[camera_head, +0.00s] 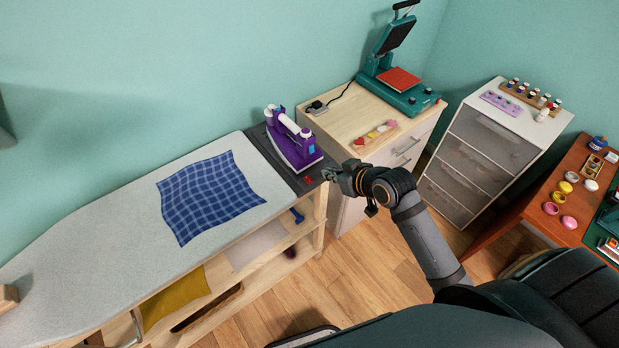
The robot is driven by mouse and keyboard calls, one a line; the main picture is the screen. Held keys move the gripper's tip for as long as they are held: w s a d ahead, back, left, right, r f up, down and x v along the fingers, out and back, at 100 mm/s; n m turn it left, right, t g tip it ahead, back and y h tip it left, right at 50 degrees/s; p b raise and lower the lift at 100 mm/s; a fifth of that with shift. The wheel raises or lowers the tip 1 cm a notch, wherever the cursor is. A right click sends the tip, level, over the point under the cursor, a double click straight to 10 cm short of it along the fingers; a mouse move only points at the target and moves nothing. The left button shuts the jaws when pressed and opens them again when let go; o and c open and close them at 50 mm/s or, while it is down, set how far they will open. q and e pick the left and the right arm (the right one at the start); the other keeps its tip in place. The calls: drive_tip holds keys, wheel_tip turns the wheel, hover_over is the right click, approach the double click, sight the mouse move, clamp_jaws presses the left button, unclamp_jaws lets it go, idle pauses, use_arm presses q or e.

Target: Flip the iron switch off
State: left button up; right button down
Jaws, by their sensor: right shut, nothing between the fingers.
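The purple iron (293,142) with a white handle rests on a dark grey pad (262,142) at the right end of the ironing board. A small red switch (308,180) sits at the pad's front right corner, in front of the iron. My right gripper (328,174) is shut and empty, with its fingertips just right of the red switch, very close to it. I cannot tell whether they touch, or which way the switch is set. My left gripper is out of view.
A blue checked cloth (208,194) lies on the white ironing board (90,230). A wooden cabinet (343,118) with a teal heat press (400,92) stands behind my right gripper. Shelves under the board hold a yellow cloth (175,298). Wooden floor (340,290) is clear in front.

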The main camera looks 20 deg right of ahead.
drive_tip(key=p, duration=0.2)
hover_over(310, 182)
wheel_tip(310, 182, down, 6)
drive_tip(key=shift+s+d+f, duration=0.1)
drive_tip(key=shift+s, duration=0.05)
wheel_tip(310, 182, down, 3)
drive_tip(key=shift+r, duration=0.15)
drive_tip(key=shift+f, duration=0.6)
drive_tip(key=shift+f, duration=0.3)
drive_tip(key=shift+r, duration=0.1)
